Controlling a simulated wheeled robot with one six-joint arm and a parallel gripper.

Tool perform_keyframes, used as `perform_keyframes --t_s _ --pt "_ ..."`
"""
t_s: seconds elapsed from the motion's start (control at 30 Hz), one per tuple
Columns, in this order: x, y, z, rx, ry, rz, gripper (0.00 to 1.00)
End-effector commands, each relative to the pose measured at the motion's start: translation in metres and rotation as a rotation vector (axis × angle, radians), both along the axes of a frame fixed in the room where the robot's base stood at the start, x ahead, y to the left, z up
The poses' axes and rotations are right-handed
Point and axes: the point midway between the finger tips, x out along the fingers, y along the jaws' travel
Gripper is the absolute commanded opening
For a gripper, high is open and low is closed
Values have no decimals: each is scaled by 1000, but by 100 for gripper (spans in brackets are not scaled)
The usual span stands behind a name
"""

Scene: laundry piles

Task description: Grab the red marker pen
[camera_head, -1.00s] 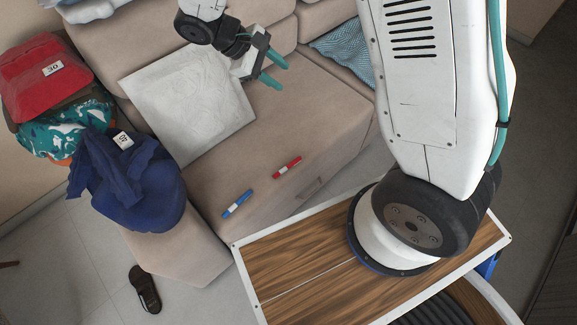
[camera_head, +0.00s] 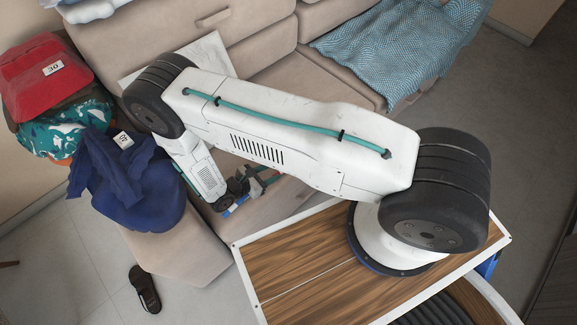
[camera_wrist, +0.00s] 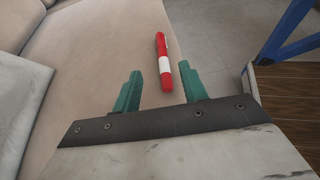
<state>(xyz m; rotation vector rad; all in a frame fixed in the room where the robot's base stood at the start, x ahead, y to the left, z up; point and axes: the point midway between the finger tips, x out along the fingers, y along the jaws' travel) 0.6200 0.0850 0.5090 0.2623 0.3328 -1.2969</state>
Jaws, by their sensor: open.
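The red marker pen (camera_wrist: 164,66), red with a white band, lies on the beige sofa seat in the wrist view. Its near end lies between the lines of my two green fingertips, closer to the right one. In the head view my gripper (camera_head: 256,186) is low over the seat front, partly covered by my arm. A blue marker (camera_head: 236,205) lies beside the gripper.
The beige sofa (camera_head: 170,250) seat is bare around the pen. Its edge drops to a tiled floor on the right in the wrist view. Blue clothing (camera_head: 130,185) and a red garment (camera_head: 45,75) are piled at left. A teal patterned blanket (camera_head: 405,45) lies at upper right.

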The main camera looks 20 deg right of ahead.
Motion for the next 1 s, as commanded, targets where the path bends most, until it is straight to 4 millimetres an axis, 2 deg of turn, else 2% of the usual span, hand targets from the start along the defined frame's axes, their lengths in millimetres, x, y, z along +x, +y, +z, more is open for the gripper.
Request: perform_keyframes --t_s 0.6,0.87,0.9,1.0 --pt "16 -65 -35 -3 4 4 43" --pt "17 -68 -36 -3 2 6 43" --pt "17 -68 -36 -3 3 5 40" --pt "17 -68 -36 -3 3 5 12"
